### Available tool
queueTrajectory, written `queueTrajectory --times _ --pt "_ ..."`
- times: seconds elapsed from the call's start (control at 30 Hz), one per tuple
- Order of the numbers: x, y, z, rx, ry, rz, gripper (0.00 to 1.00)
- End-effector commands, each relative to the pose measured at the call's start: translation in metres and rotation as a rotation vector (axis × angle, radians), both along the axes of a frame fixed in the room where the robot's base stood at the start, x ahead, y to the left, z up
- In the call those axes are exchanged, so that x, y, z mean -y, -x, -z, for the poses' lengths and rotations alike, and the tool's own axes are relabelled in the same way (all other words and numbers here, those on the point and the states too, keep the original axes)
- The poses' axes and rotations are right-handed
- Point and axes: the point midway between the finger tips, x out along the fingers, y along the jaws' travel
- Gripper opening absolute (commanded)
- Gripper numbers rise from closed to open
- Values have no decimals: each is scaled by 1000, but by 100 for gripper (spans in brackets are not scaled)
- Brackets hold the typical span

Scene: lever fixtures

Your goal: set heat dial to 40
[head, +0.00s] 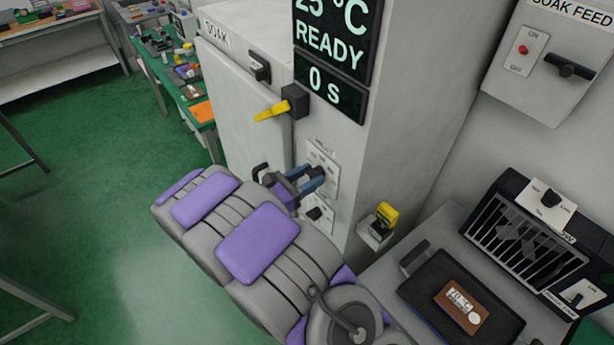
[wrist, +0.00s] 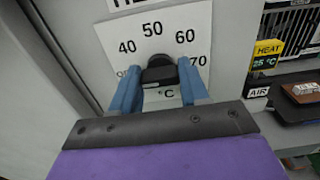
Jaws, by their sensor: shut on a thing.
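I cannot tell which number the knob points to. In the head view, my gripper (head: 313,180) reaches the heat plate (head: 332,164) on the front of the grey SOAK cabinet (head: 340,135). The cabinet's display (head: 330,45) reads 25 °C, READY and 0 s.
A yellow lever (head: 271,111) sticks out above the dial. A second black knob (head: 315,213) sits just below it. A yellow-topped fixture (head: 385,217) and a dark tray (head: 430,282) stand to the right. Green floor (head: 90,190) lies open at left.

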Motion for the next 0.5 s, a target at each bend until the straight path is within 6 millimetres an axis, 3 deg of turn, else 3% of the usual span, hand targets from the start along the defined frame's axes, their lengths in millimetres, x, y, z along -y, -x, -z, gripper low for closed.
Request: queueTrajectory --times 0.17,0.5 --pt "-1 -1 -1 2 1 -3 14" --pt "-1 -2 0 56 -35 -6 14"
